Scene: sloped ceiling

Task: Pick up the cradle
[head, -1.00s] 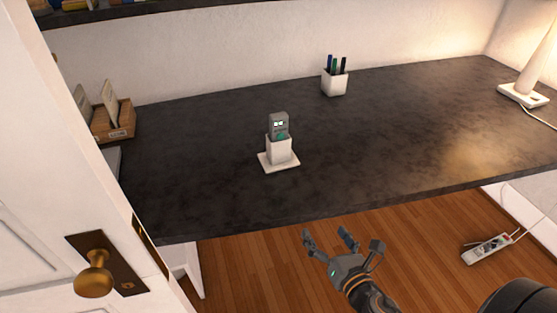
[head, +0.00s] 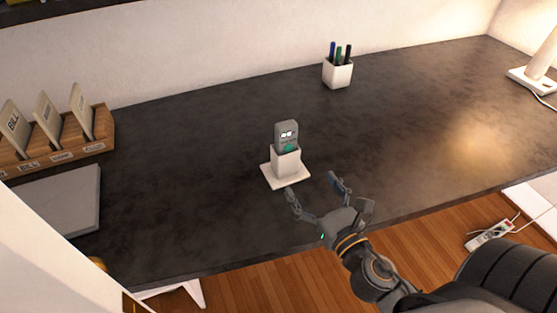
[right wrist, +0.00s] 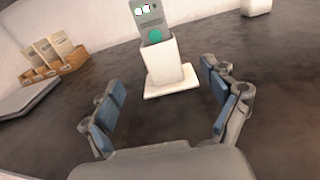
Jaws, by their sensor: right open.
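The cradle (head: 286,163) is a white holder on a square white base, upright near the middle of the dark desk. A grey handset (head: 286,132) with a small lit screen and a green patch stands in it. My right gripper (head: 313,184) is open and empty over the desk's front part, just in front of the cradle and apart from it. In the right wrist view the cradle (right wrist: 163,65) stands beyond and between the open fingers (right wrist: 160,90). My left gripper is not in view.
The dark desk (head: 190,190) is clear around the cradle. A white pen cup (head: 338,74) stands behind it. A wooden letter rack (head: 60,152) and a grey flat slab (head: 60,198) lie at left. A lamp base (head: 534,79) is at far right. A white door edge (head: 40,270) fills the lower left.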

